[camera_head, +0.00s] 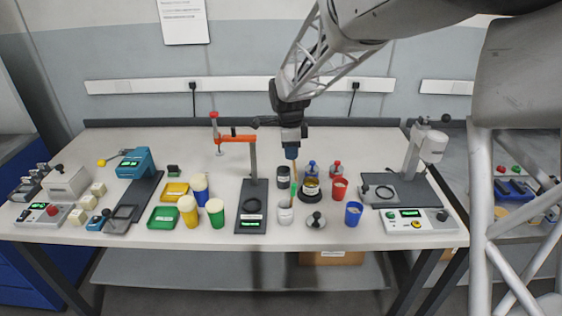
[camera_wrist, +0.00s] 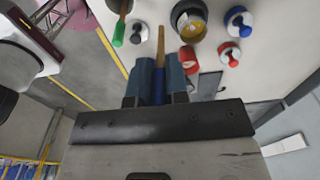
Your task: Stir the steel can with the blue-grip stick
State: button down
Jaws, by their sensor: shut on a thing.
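An open metal-looking can (camera_head: 311,188), which I take for the steel can, holds something amber and stands on a dark round base. It also shows in the wrist view (camera_wrist: 190,24), beside the stick's tip. The tip appears outside it; its height above the table is hard to tell.
A white can (camera_head: 285,214) with a green-grip stick (camera_head: 293,191) stands left in front. A dark can (camera_head: 283,175) is close behind. A red cup (camera_head: 340,189), a blue cup (camera_head: 353,212), blue-knobbed and red-knobbed items (camera_head: 336,169), and an orange-armed stand (camera_head: 252,165) crowd the area.

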jog(key=w+d+r, duration=0.1)
jog(key=w+d, duration=0.4)
jog(key=w, duration=0.1)
jog(key=shift+h, duration=0.3)
jog(key=shift+f, duration=0.2)
notch_tip(320, 180, down, 11)
jog(key=shift+r, duration=0.15)
dwell(1.5)
jog(key=shift+a, duration=0.1)
dwell(0.6)
